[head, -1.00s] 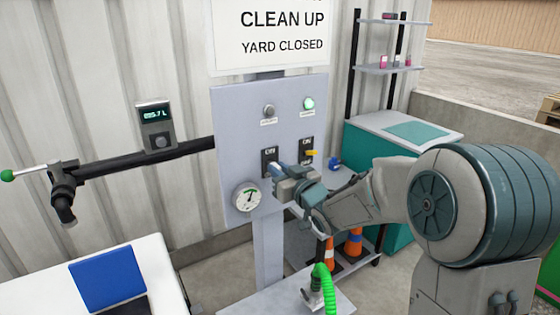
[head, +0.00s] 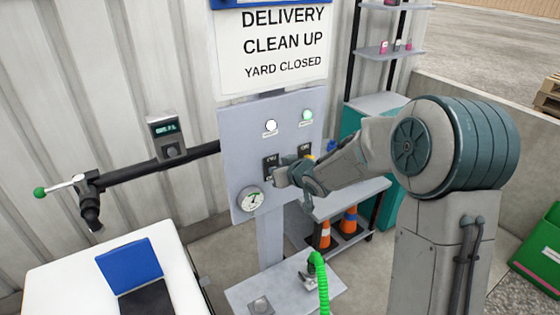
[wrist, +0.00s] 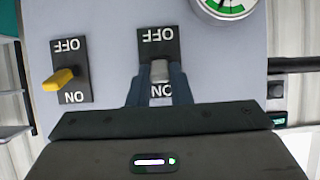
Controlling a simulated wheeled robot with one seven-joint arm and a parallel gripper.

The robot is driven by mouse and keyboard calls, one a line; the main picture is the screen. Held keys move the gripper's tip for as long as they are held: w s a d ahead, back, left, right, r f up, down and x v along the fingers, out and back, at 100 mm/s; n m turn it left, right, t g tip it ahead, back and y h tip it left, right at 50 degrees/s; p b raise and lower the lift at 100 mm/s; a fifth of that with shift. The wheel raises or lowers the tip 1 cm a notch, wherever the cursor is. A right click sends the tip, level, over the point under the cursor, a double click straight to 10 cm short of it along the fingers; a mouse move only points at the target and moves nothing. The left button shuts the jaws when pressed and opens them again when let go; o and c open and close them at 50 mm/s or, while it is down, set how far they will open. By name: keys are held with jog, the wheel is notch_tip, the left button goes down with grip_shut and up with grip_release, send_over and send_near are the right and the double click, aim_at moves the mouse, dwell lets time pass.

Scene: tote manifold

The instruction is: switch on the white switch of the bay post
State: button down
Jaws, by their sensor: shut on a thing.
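The bay post is a grey panel (head: 240,140) on a stand, with two switch plates. My gripper (head: 281,177) is at the left plate (head: 269,162). In the wrist view, which is upside down, my gripper (wrist: 158,92) is shut on the white switch (wrist: 160,70), a pale lever. The lever stands at the ON end of its black plate (wrist: 158,42); the fingers partly cover the ON label. The left lamp (head: 270,126) above this switch glows white, and the right lamp (head: 307,116) glows pale green.
A yellow switch (wrist: 57,80) sits close beside my gripper on the other plate. A round gauge (head: 250,199) is low on the panel. A sign (head: 272,50) hangs above. A cart with orange cones (head: 349,221) and a green hose (head: 320,275) are below.

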jog(key=shift+w+r+p, duration=0.1)
jog(key=shift+r+p, duration=0.15)
jog(key=shift+p, duration=0.25)
jog(key=c, duration=1.3)
grip_release()
jog(key=p+v, duration=0.1)
jog(key=v, duration=0.5)
jog(key=p+v, duration=0.1)
jog(key=v, duration=0.6)
jog(key=shift+r+p, duration=0.35)
jog(key=shift+r, duration=0.05)
